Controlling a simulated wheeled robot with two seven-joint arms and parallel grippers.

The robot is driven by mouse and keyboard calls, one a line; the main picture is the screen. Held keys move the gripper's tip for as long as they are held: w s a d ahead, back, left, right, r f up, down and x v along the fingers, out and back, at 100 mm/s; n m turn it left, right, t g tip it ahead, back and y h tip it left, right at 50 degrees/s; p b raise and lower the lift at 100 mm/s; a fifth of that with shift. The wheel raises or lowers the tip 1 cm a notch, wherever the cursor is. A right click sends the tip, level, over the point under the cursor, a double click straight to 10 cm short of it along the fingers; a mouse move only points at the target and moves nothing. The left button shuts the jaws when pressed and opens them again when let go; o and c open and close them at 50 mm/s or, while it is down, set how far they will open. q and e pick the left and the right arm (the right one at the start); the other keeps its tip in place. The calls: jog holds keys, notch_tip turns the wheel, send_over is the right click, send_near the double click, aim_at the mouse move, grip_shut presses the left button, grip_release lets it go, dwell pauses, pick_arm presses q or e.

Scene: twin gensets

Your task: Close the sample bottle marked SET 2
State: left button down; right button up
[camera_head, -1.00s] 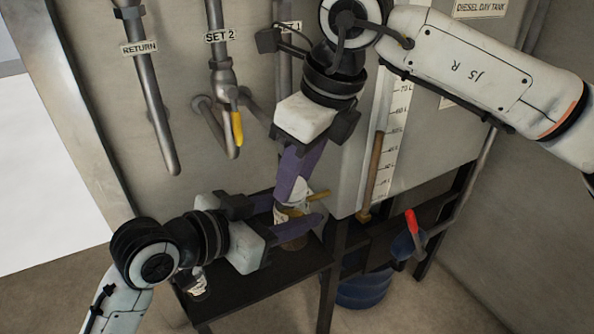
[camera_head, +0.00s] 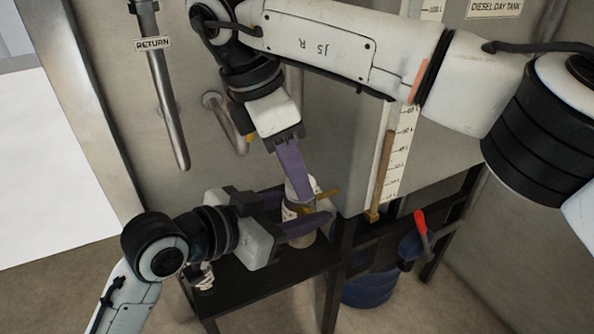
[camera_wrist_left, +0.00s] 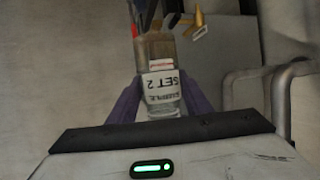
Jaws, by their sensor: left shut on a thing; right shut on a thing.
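The sample bottle (camera_wrist_left: 162,82) shows in the left wrist view with its SET 2 label upside down and brownish contents. My left gripper (camera_head: 312,225) is shut around it, one purple finger on each side. In the head view the bottle (camera_head: 296,236) is partly covered by these fingers, over the dark stand. My right gripper (camera_head: 301,196) comes down from above, its purple fingertips at the bottle's top and shut. A whitish cap-like thing shows at its tips; the fingers hide most of it, so I cannot tell whether it is seated on the bottle.
The dark stand (camera_head: 262,284) is below. A sight gauge (camera_head: 392,160), a red handle (camera_head: 420,225) and a blue container (camera_head: 370,288) are to the right. The RETURN pipe (camera_head: 168,105) hangs at left.

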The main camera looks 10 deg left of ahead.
jog(key=shift+m, duration=0.3)
jog(key=o, duration=1)
jog(key=shift+r, duration=2.3)
jog(key=shift+c, duration=0.4)
